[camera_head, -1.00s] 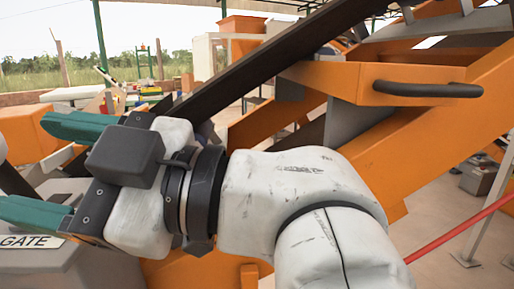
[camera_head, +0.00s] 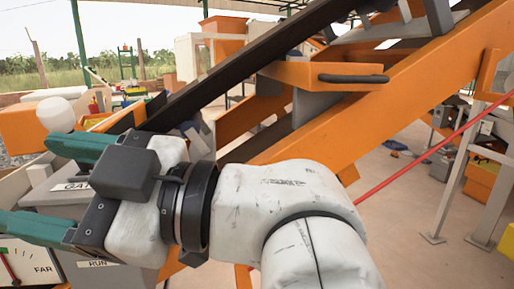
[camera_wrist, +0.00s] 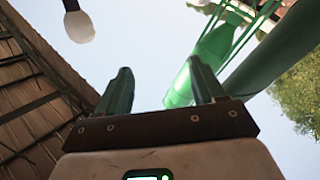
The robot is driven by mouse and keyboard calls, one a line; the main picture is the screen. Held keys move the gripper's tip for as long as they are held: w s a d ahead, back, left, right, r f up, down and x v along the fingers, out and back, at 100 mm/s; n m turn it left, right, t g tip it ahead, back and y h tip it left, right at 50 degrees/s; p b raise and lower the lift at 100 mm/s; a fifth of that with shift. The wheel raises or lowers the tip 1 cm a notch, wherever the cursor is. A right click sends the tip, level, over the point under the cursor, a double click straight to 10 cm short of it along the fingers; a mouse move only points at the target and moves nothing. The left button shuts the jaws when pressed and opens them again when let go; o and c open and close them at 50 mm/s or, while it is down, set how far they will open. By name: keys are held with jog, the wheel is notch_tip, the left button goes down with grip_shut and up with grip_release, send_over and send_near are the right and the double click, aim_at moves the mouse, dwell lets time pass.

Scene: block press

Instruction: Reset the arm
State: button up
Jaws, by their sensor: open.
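My gripper (camera_head: 30,182) is at the left of the head view, with its two green fingers spread and pointing left. In the wrist view my gripper (camera_wrist: 160,68) shows the fingers apart with nothing between them. In the head view the fingers overlap the grey box with a GATE label (camera_head: 70,186); I cannot tell the gap between them. A white knob (camera_head: 57,115) shows just above the upper finger. A white knob on a dark stem (camera_wrist: 79,27) shows at the upper left of the wrist view, apart from the fingers.
An orange frame (camera_head: 400,110) with a dark sloping belt (camera_head: 255,57) stands behind my arm. A black handle (camera_head: 353,78) sticks out from it. A FAR dial (camera_head: 25,262) and a RUN label (camera_head: 98,263) are at lower left. A red bar (camera_head: 425,158) slopes at right, above bare floor.

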jog(key=w+d+f+m+t+h+p, duration=0.2)
jog(key=w+d+f+m+t+h, duration=0.35)
jog(key=f, duration=0.75)
jog(key=w+d+f+m+t+h+p, duration=0.1)
jog(key=w+d+f+m+h+p, duration=0.15)
jog(key=d+f+m+h, duration=1)
jog(key=s+d+f+m+g+y+p, duration=0.1)
jog(key=s+d+f, duration=0.3)
jog(key=d+f, duration=0.35)
jog(key=s+d+f+m+g+y+p, duration=0.1)
jog(key=s+d+f, duration=0.4)
jog(key=d+f, duration=0.25)
jog(key=s+d+f+m+g+h+p, duration=0.1)
jog(key=s+d+f+m+g, duration=0.1)
jog(key=s+d, duration=0.3)
jog(key=s+d+f+m+g+h+p, duration=0.1)
jog(key=s+d+f, duration=0.3)
jog(key=s, duration=0.6)
jog(key=shift+s+d+f+m+g+h, duration=0.3)
jog(key=shift+d+m+g+h, duration=0.3)
jog(key=shift+d+h, duration=0.3)
jog(key=shift+d, duration=0.1)
